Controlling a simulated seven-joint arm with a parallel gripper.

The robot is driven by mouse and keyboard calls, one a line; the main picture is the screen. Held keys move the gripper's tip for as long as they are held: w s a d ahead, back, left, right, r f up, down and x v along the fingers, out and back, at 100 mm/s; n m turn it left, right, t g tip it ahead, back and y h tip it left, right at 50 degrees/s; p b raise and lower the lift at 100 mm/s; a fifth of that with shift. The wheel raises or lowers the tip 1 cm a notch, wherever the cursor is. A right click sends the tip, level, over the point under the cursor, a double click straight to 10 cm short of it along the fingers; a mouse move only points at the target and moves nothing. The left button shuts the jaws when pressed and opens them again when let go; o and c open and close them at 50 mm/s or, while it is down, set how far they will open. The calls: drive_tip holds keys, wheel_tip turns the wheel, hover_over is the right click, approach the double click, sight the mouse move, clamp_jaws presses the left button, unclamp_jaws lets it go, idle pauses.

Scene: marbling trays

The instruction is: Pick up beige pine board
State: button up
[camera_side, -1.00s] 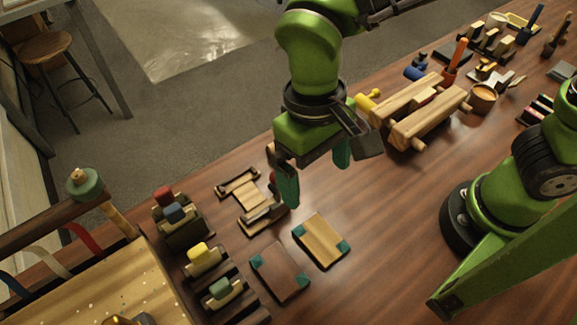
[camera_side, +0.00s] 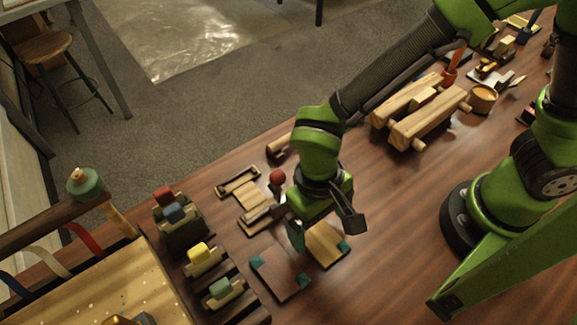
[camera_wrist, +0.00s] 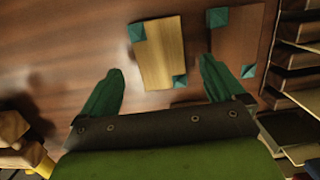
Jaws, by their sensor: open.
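The beige pine board (camera_side: 327,246) lies flat on the table, with teal pieces at two opposite corners. It shows whole in the wrist view (camera_wrist: 160,55). My gripper (camera_side: 318,240) is over the board in the side view and hides its upper left part. In the wrist view my gripper (camera_wrist: 160,80) has its two teal fingers apart, with the board in view between and beyond the fingertips. The gripper is open and empty. The height of the fingertips above the board is hard to tell.
A darker brown board (camera_side: 279,275) with teal corners lies close to the left of the pine board; it also shows in the wrist view (camera_wrist: 238,50). A rack with coloured blocks (camera_side: 215,275) stands further left. A wooden clamp-like frame (camera_side: 425,120) stands at the back. Table right of the board is clear.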

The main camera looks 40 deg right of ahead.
sight(321, 238)
drive_tip(key=shift+s+f, duration=0.15)
drive_tip(key=shift+f, duration=0.65)
drive_tip(key=shift+s+f, duration=0.1)
drive_tip(key=shift+f, duration=0.65)
drive_tip(key=shift+c, duration=0.4)
drive_tip(key=shift+r, duration=0.1)
drive_tip(key=c, duration=1.1)
